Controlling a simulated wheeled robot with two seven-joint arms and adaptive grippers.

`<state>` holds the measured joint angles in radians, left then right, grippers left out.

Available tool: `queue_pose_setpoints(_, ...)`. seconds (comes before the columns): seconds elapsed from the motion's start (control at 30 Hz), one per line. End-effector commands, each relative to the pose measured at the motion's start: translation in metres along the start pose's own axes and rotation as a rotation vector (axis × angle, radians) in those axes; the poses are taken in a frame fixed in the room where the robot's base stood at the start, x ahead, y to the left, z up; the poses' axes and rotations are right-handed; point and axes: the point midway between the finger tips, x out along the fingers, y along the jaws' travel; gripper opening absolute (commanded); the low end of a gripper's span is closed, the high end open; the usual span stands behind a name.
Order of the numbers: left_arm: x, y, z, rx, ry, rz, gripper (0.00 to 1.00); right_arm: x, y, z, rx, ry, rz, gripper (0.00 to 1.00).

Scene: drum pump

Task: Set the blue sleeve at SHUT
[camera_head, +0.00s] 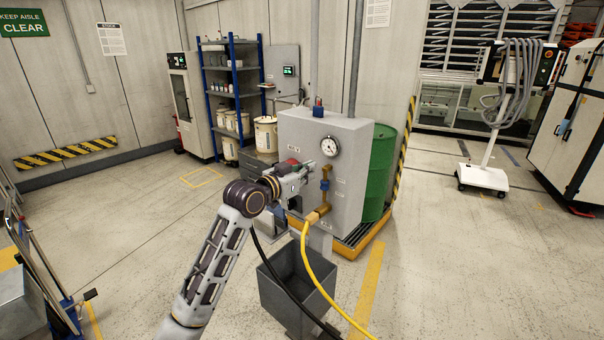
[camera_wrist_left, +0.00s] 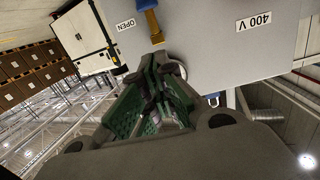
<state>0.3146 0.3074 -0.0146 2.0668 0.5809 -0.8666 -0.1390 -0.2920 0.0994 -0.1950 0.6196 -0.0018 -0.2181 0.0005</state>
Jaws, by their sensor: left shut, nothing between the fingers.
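The blue sleeve (camera_head: 325,185) sits on the brass valve pipe (camera_head: 325,200) on the front of the grey pump cabinet (camera_head: 350,165). I cannot make out a SHUT label. My left gripper (camera_head: 308,176) is shut and empty, in front of the cabinet, just left of the sleeve and apart from it. It fills the middle of the left wrist view (camera_wrist_left: 163,72). My right gripper is not in view.
A pressure gauge (camera_head: 330,146) is above the valve. A yellow hose (camera_head: 322,268) runs from the brass fitting over a grey bin (camera_head: 282,290). A green drum (camera_head: 381,165) stands behind the cabinet. Open floor lies left and right.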

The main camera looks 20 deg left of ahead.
Motion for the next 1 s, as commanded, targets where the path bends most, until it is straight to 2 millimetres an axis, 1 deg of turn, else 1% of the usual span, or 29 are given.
queue_pose_setpoints(0.03,0.005,0.000,-0.002,-0.002,0.001,0.001,0.00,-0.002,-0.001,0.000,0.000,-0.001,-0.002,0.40)
queue_pose_setpoints(0.3,0.031,0.000,-0.001,-0.001,0.001,0.000,0.00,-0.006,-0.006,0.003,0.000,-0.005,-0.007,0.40)
queue_pose_setpoints(0.6,0.052,0.000,-0.001,-0.001,0.000,0.001,0.00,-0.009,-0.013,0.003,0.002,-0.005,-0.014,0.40)
queue_pose_setpoints(0.7,0.054,0.000,0.011,-0.002,-0.003,0.000,0.00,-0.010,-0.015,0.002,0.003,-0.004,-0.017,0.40)
queue_pose_setpoints(0.9,0.058,0.000,0.029,-0.001,-0.002,0.000,0.00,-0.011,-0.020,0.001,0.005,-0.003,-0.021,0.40)
queue_pose_setpoints(1.0,0.060,0.000,0.034,-0.001,-0.001,0.000,0.00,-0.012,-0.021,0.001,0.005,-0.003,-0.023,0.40)
